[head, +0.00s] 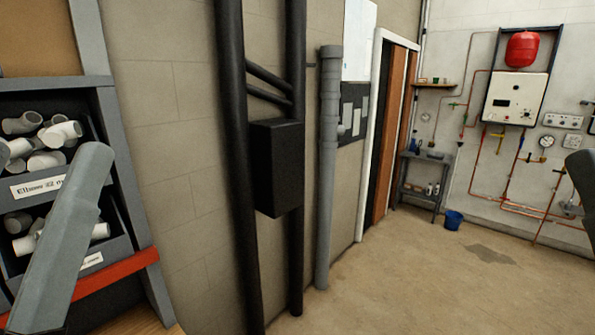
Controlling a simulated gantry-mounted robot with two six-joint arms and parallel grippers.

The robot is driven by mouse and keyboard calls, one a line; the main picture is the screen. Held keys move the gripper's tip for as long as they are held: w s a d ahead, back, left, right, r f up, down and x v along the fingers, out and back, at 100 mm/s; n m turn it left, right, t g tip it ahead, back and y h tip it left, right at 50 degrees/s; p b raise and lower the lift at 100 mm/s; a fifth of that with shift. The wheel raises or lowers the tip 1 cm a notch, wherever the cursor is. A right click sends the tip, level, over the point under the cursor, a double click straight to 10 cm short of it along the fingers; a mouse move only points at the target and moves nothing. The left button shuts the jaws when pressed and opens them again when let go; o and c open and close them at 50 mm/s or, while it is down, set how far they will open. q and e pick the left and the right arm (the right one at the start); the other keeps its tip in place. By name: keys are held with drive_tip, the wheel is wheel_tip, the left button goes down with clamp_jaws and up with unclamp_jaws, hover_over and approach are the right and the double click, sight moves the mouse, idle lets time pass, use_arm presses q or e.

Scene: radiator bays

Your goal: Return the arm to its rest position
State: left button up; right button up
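A grey link of my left arm (68,225) rises at the lower left, slanting up to the right in front of the shelf bins. Its gripper is not in view. A dark grey shape (582,185) at the right edge looks like part of my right arm. No fingers of my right gripper show, so I cannot see what either gripper holds.
Bins of white and grey pipe elbows (48,160) stand on a shelf at left, close to my arm. Black vertical pipes with a black box (277,168) and a grey pipe (327,170) stand ahead. A blue bucket (453,220) sits on open floor (420,275).

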wheel_tip(320, 180, up, 16)
drive_tip(key=p, duration=1.3)
drive_tip(key=shift+r+p, duration=0.2)
drive_tip(key=shift+p, duration=0.1)
